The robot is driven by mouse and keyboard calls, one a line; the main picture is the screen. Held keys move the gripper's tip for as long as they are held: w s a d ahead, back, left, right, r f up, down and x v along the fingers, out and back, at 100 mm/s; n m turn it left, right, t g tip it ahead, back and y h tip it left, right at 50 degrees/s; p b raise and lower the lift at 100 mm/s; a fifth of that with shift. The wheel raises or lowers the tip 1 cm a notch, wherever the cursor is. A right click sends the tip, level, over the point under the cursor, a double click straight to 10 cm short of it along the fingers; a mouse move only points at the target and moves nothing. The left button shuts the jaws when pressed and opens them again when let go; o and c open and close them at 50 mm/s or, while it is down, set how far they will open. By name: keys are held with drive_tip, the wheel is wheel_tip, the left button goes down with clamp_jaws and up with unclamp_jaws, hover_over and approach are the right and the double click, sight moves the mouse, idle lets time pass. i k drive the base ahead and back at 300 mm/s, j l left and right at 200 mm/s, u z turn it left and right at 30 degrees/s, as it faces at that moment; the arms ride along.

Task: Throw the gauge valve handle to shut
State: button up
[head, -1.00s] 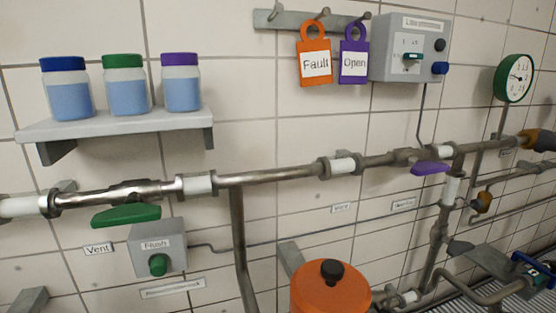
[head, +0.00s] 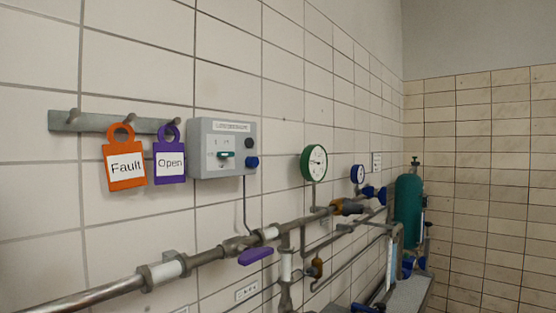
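A purple lever handle (head: 255,257) sits under a valve on the wall pipe (head: 110,290), right of the white pipe collar, lying roughly along the pipe. A round green-rimmed gauge (head: 314,163) stands on a thin stem above the pipe to its right. A smaller blue-rimmed gauge (head: 358,174) is farther along, with a blue handle or knob (head: 375,193) close below it. The label beneath the purple handle is too small to read, so I cannot tell which handle is the gauge valve's. My gripper is not in view.
A green cylinder (head: 408,212) stands by the far corner. Lower pipes and a grey bench (head: 408,296) fill the lower right.

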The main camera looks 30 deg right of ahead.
sight(368, 191)
drive_tip(key=z, duration=0.95)
